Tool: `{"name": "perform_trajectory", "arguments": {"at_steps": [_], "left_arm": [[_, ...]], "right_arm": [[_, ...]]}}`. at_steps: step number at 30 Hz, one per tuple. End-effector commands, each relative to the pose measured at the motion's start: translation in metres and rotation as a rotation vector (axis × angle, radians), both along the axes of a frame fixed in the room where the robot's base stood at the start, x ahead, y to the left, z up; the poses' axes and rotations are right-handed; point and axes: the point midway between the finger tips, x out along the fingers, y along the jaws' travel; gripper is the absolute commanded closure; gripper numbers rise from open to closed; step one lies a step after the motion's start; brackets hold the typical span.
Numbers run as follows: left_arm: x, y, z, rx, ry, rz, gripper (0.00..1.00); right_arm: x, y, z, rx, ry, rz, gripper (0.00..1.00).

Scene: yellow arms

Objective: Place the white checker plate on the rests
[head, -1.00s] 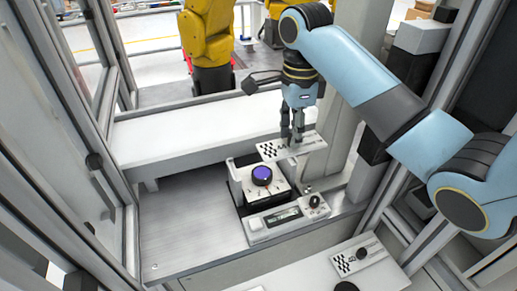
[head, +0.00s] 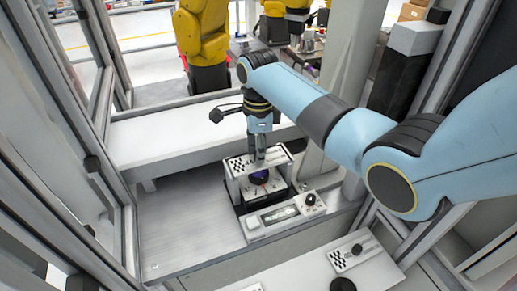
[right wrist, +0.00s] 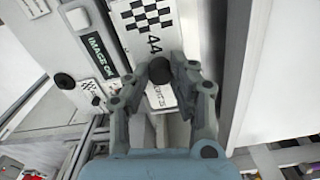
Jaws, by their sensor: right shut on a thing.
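The white checker plate (head: 240,165) has a black-and-white checker patch and is held above the camera station, partly covering its purple lens (head: 260,178). My right gripper (head: 260,158) points down and is shut on the plate's black knob. My left gripper is not in view.
A panel with a small display (head: 280,214) and a dark knob lies in front of the station. Another checker plate (head: 356,252) lies on the front ledge. A white beam (head: 180,138) runs behind the station. The grey metal table (head: 185,225) is clear at left.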

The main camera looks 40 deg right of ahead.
Motion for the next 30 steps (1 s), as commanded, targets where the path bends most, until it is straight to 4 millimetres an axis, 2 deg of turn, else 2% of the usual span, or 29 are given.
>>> {"name": "perform_trajectory", "arguments": {"at_steps": [2, 3, 8, 16, 20, 23, 30], "left_arm": [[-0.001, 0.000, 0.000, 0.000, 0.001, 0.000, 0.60], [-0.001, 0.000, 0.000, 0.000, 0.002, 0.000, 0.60], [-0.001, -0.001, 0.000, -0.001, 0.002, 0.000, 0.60], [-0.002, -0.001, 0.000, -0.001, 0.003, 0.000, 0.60], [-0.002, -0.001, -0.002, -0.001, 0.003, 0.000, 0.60], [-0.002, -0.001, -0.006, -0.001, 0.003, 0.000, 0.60], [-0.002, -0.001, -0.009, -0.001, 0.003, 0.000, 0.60]], "right_arm": [[0.000, 0.000, -0.002, 0.000, 0.000, 0.000, 1.00], [0.000, 0.000, -0.002, 0.000, 0.000, 0.000, 0.75], [0.000, 0.000, -0.002, 0.000, 0.000, 0.000, 0.55], [0.000, 0.000, -0.001, 0.000, 0.000, 0.000, 0.55], [0.001, 0.000, 0.009, 0.000, -0.003, 0.000, 0.55], [0.001, 0.000, 0.027, 0.000, -0.005, 0.001, 0.55], [0.002, 0.000, 0.083, 0.000, -0.005, 0.000, 0.55]]}}
